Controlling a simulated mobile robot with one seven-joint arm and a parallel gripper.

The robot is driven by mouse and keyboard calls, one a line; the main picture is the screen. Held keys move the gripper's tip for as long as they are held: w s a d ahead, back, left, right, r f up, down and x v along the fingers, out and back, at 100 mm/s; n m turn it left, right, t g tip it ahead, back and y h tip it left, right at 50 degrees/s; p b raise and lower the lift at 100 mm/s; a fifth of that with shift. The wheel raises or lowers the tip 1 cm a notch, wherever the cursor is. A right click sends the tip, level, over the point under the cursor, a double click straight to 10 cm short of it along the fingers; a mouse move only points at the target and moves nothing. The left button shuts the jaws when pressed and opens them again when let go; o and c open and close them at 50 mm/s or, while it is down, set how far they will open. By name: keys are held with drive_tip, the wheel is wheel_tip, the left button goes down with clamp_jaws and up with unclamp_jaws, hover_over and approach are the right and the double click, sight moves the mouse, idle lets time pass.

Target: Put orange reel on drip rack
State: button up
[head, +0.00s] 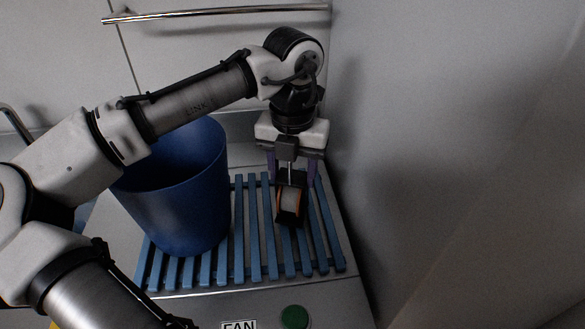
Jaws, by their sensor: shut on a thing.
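The orange reel (290,201) shows black sides, thin orange edges and a pale middle band. It is between the fingers of my gripper (292,178), which points down and is shut on it. The drip rack (254,232) is a set of blue slats on a pale counter. The reel is over the right part of the rack, at or just above the slats; I cannot tell whether it touches them. My gripper partly hides the reel's top and the slats behind it.
A large blue bin (182,205) stands on the left part of the rack, close to my arm. A grey wall (430,160) rises right of the rack. A metal rail (215,13) runs along the back. A green button (294,317) and a FAN label (239,325) are at the front.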

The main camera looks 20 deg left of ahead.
drive_tip(key=shift+f, duration=0.15)
drive_tip(key=o, duration=1.4)
drive_tip(key=shift+o, duration=0.2)
wheel_tip(320, 180, up, 12)
drive_tip(key=shift+r, duration=0.2)
